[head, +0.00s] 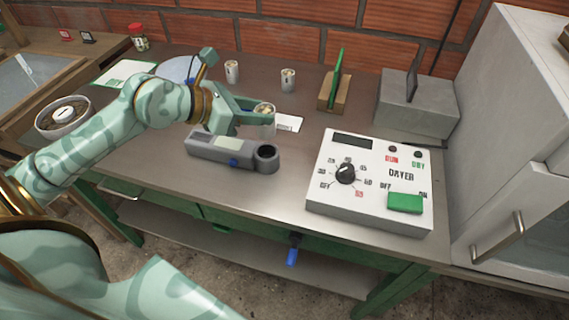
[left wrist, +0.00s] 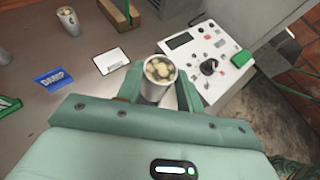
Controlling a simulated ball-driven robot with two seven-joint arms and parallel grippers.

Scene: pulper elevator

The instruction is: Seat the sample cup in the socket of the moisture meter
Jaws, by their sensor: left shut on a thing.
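The cup (left wrist: 158,80) also shows between both fingers in the left wrist view. The grey moisture meter (head: 222,151) lies on the table, with its round dark socket (head: 266,153) at the right end. In the head view the cup is just behind and above the socket, apart from it. I cannot tell the cup's exact height. The meter is not visible in the left wrist view. My right gripper is not in view.
A white dryer box (head: 372,205) with a dial stands right of the meter. Two more cups (head: 232,71) (head: 288,79) stand behind. A white card (head: 289,123) lies beside the held cup. A wooden block (head: 334,103) and a grey machine (head: 415,118) are at the back.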

